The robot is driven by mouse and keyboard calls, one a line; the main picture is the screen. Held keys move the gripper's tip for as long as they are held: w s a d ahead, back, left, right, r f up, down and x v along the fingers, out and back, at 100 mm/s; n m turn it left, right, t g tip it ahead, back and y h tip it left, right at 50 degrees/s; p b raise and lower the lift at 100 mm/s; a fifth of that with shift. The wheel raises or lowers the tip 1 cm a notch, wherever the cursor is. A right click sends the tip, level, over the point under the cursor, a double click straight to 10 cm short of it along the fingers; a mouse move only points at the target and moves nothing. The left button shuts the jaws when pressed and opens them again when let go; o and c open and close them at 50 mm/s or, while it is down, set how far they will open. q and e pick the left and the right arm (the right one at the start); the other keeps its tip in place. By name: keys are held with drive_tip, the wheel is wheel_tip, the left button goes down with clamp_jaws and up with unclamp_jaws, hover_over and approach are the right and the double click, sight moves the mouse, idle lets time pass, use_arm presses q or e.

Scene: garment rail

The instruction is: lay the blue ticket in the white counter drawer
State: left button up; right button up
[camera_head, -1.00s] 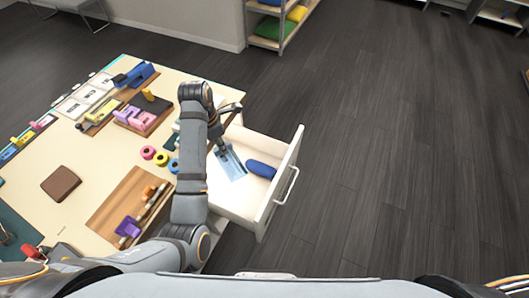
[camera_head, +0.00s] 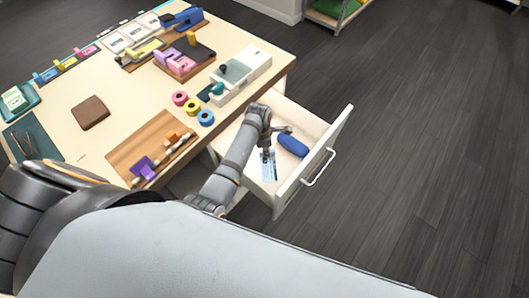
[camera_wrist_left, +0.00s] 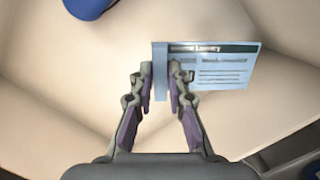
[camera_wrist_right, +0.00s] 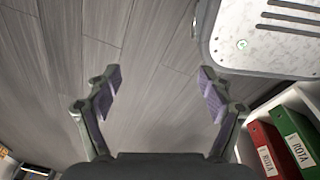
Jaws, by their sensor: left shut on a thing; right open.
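The blue ticket (camera_head: 268,165) is inside the open white counter drawer (camera_head: 325,147), at its near left part. It also shows in the left wrist view (camera_wrist_left: 222,66) as a light blue card with a dark heading and printed lines. My left gripper (camera_head: 267,152) reaches down into the drawer and is shut on the ticket near one end (camera_wrist_left: 161,72). I cannot tell whether the ticket touches the drawer floor. My right gripper (camera_wrist_right: 160,75) is open and empty over the dark floor, away from the drawer.
A dark blue, rounded object (camera_head: 293,145) lies in the drawer beside the ticket. The cream counter top (camera_head: 110,125) holds tape rolls (camera_head: 192,107), a wooden board (camera_head: 150,145) and staplers. Red and green binders (camera_wrist_right: 285,150) stand on a shelf in the right wrist view.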

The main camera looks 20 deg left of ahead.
sight(266, 159)
use_arm(q)
wheel_tip(266, 159, down, 4)
drive_tip(key=shift+w+r, duration=0.1)
drive_tip(key=shift+r, duration=0.15)
wheel_tip(266, 159, down, 4)
drive_tip(key=shift+b, duration=0.55)
drive_tip(key=shift+f, duration=0.15)
use_arm(e)
drive_tip(key=shift+s+a+f, duration=0.25)
drive_tip(key=shift+s+f, duration=0.3)
drive_tip(key=shift+f, duration=0.15)
use_arm(q)
drive_tip(key=o, duration=0.7)
drive_tip(key=shift+o, duration=0.2)
